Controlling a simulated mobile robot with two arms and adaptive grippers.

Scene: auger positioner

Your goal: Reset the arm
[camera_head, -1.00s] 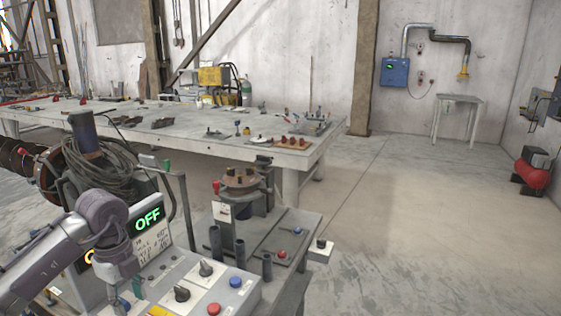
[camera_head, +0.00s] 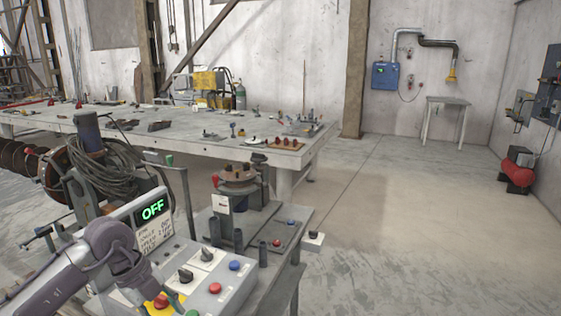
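My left arm comes in from the lower left, over the control box (camera_head: 225,282). My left gripper (camera_head: 172,299) is at the bottom edge, close to a red button (camera_head: 160,301) on a yellow plate; contact cannot be told. Its fingers are small and partly cut off, so open or shut is unclear. The box has a display (camera_head: 152,209) reading OFF in green, two black knobs (camera_head: 186,276) (camera_head: 206,254), a blue button (camera_head: 235,266) and another red button (camera_head: 215,288). My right gripper is not in view.
Behind the box, a positioner with a round brown plate (camera_head: 237,176) stands on a metal bench. A cable coil (camera_head: 100,178) and auger (camera_head: 25,160) are at left. A long workbench (camera_head: 180,139) is behind. The floor (camera_head: 400,220) at right is clear.

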